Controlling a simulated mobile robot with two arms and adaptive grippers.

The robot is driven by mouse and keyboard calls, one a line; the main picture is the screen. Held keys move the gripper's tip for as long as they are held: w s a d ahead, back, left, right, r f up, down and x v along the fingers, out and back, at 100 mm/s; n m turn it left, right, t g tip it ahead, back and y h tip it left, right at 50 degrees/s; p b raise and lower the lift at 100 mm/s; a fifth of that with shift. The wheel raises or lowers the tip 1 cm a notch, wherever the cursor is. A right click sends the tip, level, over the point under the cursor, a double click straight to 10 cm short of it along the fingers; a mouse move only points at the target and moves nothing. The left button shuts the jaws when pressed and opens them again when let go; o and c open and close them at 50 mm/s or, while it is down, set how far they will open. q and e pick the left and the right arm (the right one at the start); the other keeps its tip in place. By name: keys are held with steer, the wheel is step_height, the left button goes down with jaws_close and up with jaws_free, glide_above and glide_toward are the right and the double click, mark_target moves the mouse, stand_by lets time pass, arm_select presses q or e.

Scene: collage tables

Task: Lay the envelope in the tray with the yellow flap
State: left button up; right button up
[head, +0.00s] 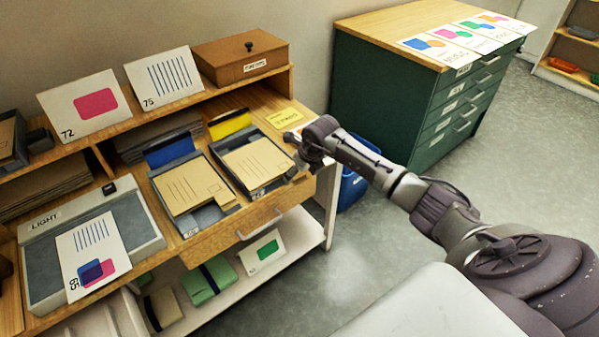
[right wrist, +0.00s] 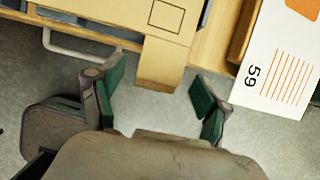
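The tray with the yellow flap (head: 229,123) stands on the desk in the head view. A tan envelope (head: 252,160) with lines and a stamp outline lies in it; an envelope also shows at the top of the right wrist view (right wrist: 120,12). Left of it, the tray with the blue flap (head: 169,151) holds another tan envelope (head: 185,187), lying askew. My right gripper (right wrist: 152,100) is open near the desk's front edge, right of the yellow-flap tray. A tan tab (right wrist: 160,78) shows between its fingers; I cannot tell what it belongs to. My left gripper is out of view.
Card 59 (right wrist: 277,70) lies beside my right gripper. A light box (head: 45,255) with card 65 (head: 92,245) is at left. A green cabinet (head: 390,100) is at the right.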

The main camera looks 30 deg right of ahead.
steer(key=shift+r, duration=0.15)
steer(key=v, duration=1.1)
steer(key=shift+s+r, duration=0.2)
steer(key=shift+r, duration=0.15)
